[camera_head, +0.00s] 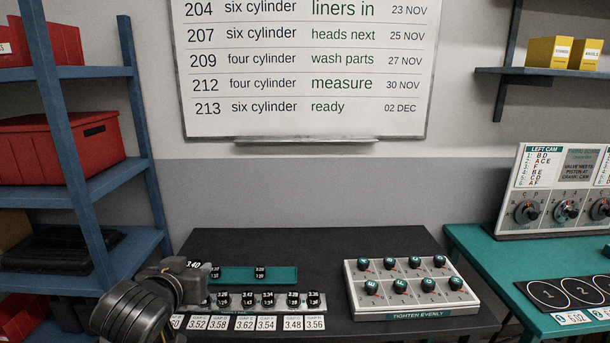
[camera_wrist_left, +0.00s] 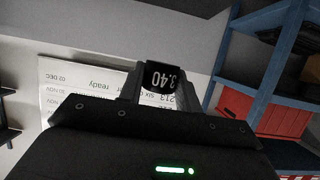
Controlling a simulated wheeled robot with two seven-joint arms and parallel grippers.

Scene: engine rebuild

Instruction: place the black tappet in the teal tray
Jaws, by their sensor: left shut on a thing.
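My left gripper (camera_head: 186,267) is at the left end of the black table and is shut on a black tappet (camera_head: 194,264) marked 3.40. In the left wrist view, this tappet (camera_wrist_left: 160,77) sits between the two fingers (camera_wrist_left: 158,88), its label facing the camera. The teal tray (camera_head: 240,280) lies on the table just right of my left gripper. Two black tappets stand in it, one near its left end (camera_head: 214,272) and one right of its middle (camera_head: 260,272). My wrist hides the tray's left edge. My right gripper is not in view.
A rack of several black tappets (camera_head: 268,299) stands in front of the teal tray, with white number cards (camera_head: 265,323) before it. A white "tighten evenly" box with knobs (camera_head: 408,311) is to the right. Blue shelves (camera_head: 130,170) stand at the left.

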